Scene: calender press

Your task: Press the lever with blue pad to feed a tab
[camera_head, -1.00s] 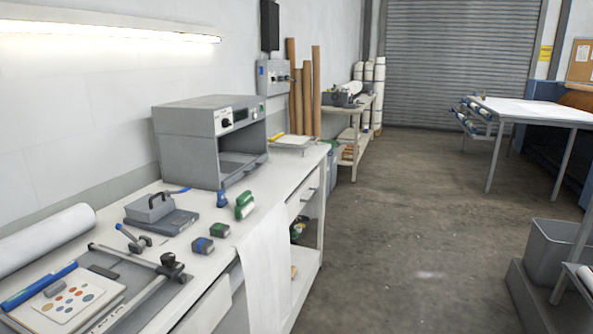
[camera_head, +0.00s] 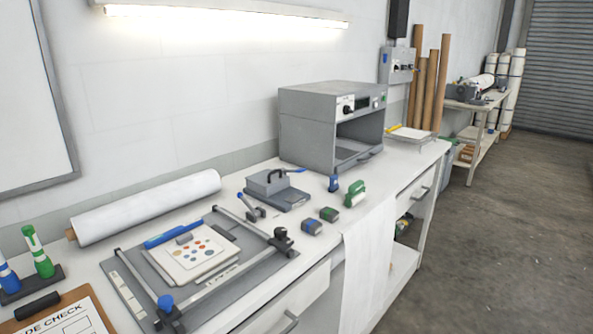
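A grey device with a dark handle (camera_head: 268,182) stands on the white bench in front of the grey oven-like machine. A short blue piece (camera_head: 295,170) sticks out at its back right. A small black lever-like tool with a blue tip (camera_head: 250,206) stands nearer, behind the cutting board. A blue knob (camera_head: 165,302) is at the near end of the board's bar. I cannot tell which of these blue parts is the pad on the tab lever, and no loose tab is clear. Neither of my grippers is in view.
The grey machine (camera_head: 308,124) stands at the back of the bench. Small blue and green blocks (camera_head: 329,214), a green tool (camera_head: 355,192) and a blue bottle (camera_head: 334,183) stand near the front edge. A white roll (camera_head: 146,207) lies along the wall. The floor (camera_head: 500,230) at right is clear.

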